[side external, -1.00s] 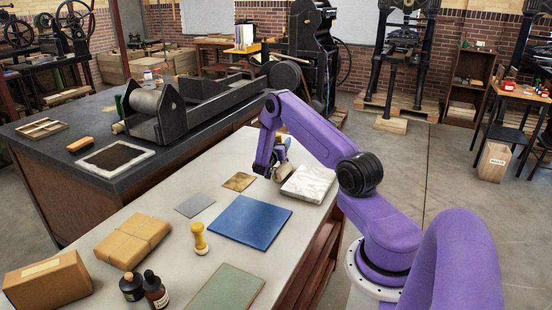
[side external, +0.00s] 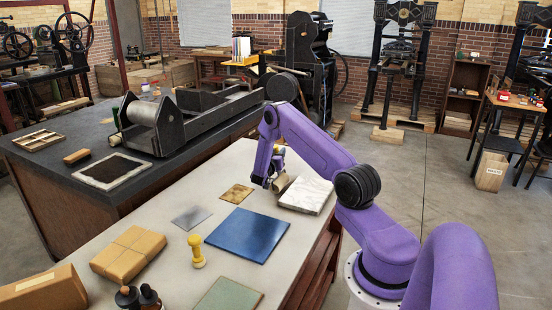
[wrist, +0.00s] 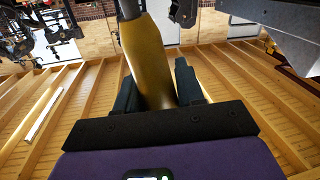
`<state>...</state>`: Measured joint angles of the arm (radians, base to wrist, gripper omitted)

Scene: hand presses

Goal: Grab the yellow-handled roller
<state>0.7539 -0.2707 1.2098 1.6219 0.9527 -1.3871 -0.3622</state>
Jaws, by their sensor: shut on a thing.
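My gripper (wrist: 158,95) is shut on the yellow handle (wrist: 150,60) of the roller, which stands between the two dark fingers in the wrist view. In the side external view my gripper is at the far part of the pale table, just left of the white slab. The roller's pale cylinder (side external: 280,183) shows beside my gripper, close to the slab's left edge. Part of the yellow handle shows above it, and my wrist hides the rest. I cannot tell whether the cylinder touches the table or the slab.
The white marbled slab (side external: 306,195) lies just right of the roller. A small brown plate (side external: 237,193), a grey plate (side external: 191,217) and a blue plate (side external: 247,235) lie nearer. A yellow-handled stamp (side external: 196,251) stands left of the blue plate. A wrapped parcel (side external: 128,254) lies further left.

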